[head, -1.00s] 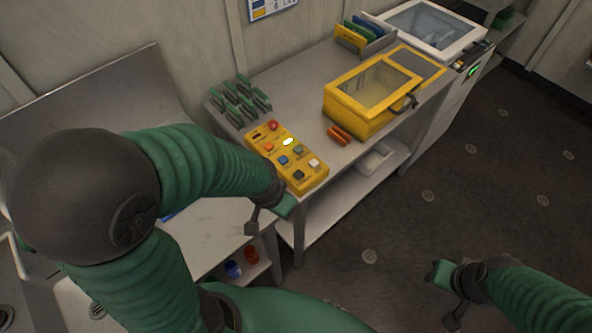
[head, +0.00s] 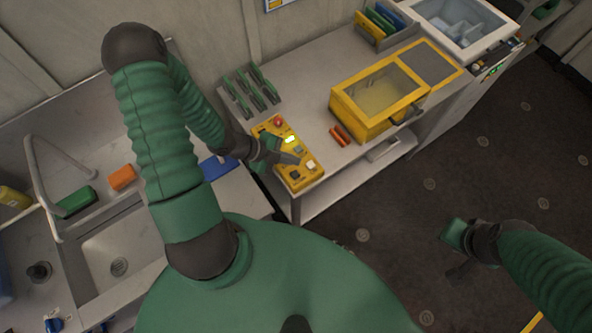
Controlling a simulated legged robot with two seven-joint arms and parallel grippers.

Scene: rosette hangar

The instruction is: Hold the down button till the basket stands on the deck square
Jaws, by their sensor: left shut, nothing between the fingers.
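A yellow control box (head: 303,180) with several coloured buttons lies on the bench. My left gripper (head: 290,157) is shut and empty over the middle of the box, hiding some buttons. I cannot tell whether its tip touches a button, and the labels are too small to read. My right gripper (head: 456,252) is open and empty, out over the dark floor. I see no basket and no deck square.
On the bench stand a green rack (head: 250,92), orange-red items (head: 342,135) and a yellow case with a clear lid (head: 382,95). A sink (head: 119,267) is at left. A yellow floor line (head: 533,323) shows at the lower right. The floor is mostly clear.

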